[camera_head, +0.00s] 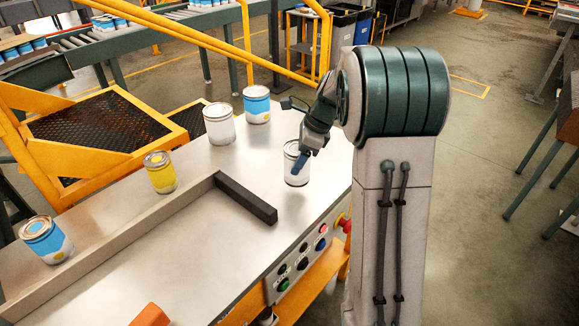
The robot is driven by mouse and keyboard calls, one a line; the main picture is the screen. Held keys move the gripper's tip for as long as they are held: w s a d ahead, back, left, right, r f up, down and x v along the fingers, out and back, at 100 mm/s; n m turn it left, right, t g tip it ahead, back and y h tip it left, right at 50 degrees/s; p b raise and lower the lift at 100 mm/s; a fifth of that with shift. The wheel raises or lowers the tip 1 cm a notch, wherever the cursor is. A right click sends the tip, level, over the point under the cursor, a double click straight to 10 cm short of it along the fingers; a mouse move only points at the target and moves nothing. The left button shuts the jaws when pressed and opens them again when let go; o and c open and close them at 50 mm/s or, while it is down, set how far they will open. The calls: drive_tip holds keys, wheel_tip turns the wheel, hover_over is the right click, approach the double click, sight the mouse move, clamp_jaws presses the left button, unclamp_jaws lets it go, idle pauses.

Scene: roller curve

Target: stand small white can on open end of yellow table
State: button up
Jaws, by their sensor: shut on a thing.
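The small white can (291,174) is upright in my gripper (301,162), near the right end of the yellow table (225,165). My gripper reaches down from the upper right and is shut on the can. One finger shows across the can's near side; the other is hidden. A shadow lies by the can's base, and I cannot tell whether the base touches the top. A larger white can (218,127) stands upright further left on the table.
A blue and white can (257,106), a yellow can (159,175) and another blue and white can (46,242) stand on the table. A dark bar (244,198) lies left of the held can. Push buttons (302,264) line the front edge.

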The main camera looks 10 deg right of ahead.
drive_tip(key=shift+w+a+f, duration=0.1)
drive_tip(key=shift+a+f, duration=0.15)
drive_tip(key=shift+f, duration=1.9)
drive_tip(key=shift+f, duration=0.15)
drive_tip(key=o, duration=1.1)
drive_tip(key=shift+c, duration=0.2)
